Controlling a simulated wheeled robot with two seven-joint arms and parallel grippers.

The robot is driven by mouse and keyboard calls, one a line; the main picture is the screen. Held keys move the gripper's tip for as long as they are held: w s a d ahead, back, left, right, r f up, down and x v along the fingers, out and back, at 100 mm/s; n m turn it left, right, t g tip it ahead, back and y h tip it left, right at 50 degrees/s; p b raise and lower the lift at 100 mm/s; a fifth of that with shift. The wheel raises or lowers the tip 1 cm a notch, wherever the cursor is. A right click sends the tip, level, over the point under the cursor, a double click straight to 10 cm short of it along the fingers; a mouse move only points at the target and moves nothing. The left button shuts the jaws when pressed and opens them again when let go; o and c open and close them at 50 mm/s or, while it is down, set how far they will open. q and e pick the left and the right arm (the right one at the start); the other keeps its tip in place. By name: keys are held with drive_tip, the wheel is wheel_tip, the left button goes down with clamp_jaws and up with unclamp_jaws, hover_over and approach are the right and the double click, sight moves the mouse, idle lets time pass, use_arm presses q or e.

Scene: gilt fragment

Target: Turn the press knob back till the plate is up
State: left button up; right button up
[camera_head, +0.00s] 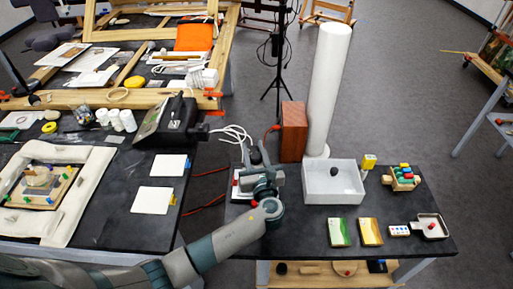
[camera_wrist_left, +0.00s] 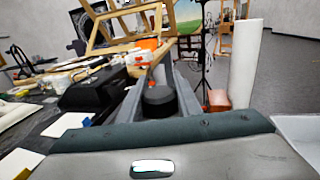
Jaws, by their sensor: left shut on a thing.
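The press (camera_head: 236,186) stands at the left end of the right-hand black table, a pale base with some red on it. My left gripper (camera_head: 257,162) is over it and hides most of it, including the plate, so I cannot tell the plate's height. The black round knob (camera_head: 255,155) is at the fingertips. In the left wrist view the dark knob (camera_wrist_left: 159,100) sits between the two grey fingers, and the left gripper (camera_wrist_left: 160,92) is shut on it. My right gripper is in neither view.
Right of the press is a white tray (camera_head: 318,187) with a dark lump in it. A reddish wooden block (camera_head: 293,131) and a tall white roll (camera_head: 327,85) stand behind. Green and yellow packets (camera_head: 340,232) lie in front. A gap separates this table from the left one.

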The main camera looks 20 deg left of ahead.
use_arm(q)
drive_tip(key=n+g+y, duration=0.2)
drive_tip(key=n+y, duration=0.1)
drive_tip(key=shift+s+a+f+g+y, duration=0.1)
drive_tip(key=shift+s+a+g+y, duration=0.15)
drive_tip(key=shift+g+y, duration=0.15)
drive_tip(key=n+g+y, duration=0.1)
drive_tip(key=n+g+y+b, duration=0.1)
drive_tip(key=g, duration=0.1)
drive_tip(key=n+g+y+b, duration=0.1)
drive_tip(key=shift+s+a+n+g, duration=0.3)
drive_tip(key=shift+s+a, duration=0.05)
drive_tip(key=shift+s, duration=0.05)
drive_tip(key=n+g+y+b, duration=0.1)
drive_tip(key=g, duration=0.1)
drive_tip(key=s+n+g+y+b, duration=0.1)
drive_tip(key=n+g, duration=0.1)
drive_tip(key=g, duration=0.1)
drive_tip(key=shift+a+f+b, duration=0.1)
drive_tip(key=shift+a+b, duration=0.1)
drive_tip(key=shift+b, duration=0.1)
drive_tip(key=shift+s+a+r+n+g+b, duration=0.1)
drive_tip(key=shift+s+n+g+b, duration=0.15)
drive_tip(key=shift+n+g+b, duration=0.55)
drive_tip(key=shift+s+r+n+g+b, duration=0.1)
drive_tip(key=shift+s+n+g+b, duration=0.2)
drive_tip(key=shift+n+g, duration=0.9)
drive_tip(key=shift+c, duration=0.2)
drive_tip(key=shift+g, duration=0.5)
drive_tip(key=o, duration=1.1)
